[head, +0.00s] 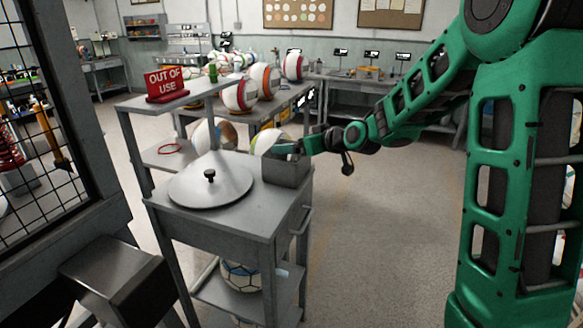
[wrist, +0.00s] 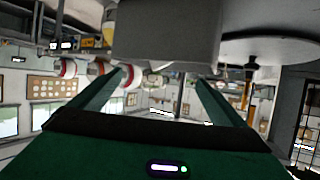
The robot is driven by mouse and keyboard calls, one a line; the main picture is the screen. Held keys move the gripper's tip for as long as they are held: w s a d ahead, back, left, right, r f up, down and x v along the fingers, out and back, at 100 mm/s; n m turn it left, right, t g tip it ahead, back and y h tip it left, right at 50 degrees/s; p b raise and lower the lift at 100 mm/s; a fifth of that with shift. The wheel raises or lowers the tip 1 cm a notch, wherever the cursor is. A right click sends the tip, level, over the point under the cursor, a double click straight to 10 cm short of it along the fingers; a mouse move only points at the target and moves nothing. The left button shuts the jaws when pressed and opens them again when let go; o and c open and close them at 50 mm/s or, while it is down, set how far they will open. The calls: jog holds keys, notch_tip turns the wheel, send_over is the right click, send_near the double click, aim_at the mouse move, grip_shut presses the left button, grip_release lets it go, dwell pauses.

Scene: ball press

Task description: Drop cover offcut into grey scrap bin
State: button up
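The grey scrap bin (head: 285,173) is an open box at the back right corner of a grey cart top. It also shows large at the top of the upside-down wrist view (wrist: 167,35). My gripper (head: 287,148) reaches in from the right, level with and just over the bin's rim. In the wrist view its two fingers (wrist: 160,80) stand wide apart with nothing seen between them. I cannot make out the cover offcut for certain. A rounded white, green and yellow shape (head: 265,142) shows behind the bin. The bin's inside is mostly hidden.
A round grey plate with a black knob (head: 210,185) lies on the cart (head: 250,218) left of the bin. A red "OUT OF USE" sign (head: 166,84) stands on a raised shelf. Balls (head: 240,95) sit on a bench behind. The floor (head: 375,230) right of the cart is clear.

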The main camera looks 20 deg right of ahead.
jog(key=v, duration=1)
jog(key=shift+s+d, duration=0.2)
jog(key=shift+s, duration=0.1)
jog(key=s+d+f+m+g+h, duration=0.2)
jog(key=s+d+f+m+g, duration=0.25)
jog(key=s, duration=0.55)
jog(key=s+d+f+m+g+h, duration=0.1)
jog(key=s+d+f+g+h, duration=0.2)
jog(key=s+d+f, duration=0.5)
jog(key=s+d+r+m+g, duration=0.1)
jog(key=s+m+g, duration=0.4)
jog(key=s, duration=1.6)
jog(key=shift+d+r+m, duration=0.35)
jog(key=shift+d, duration=0.05)
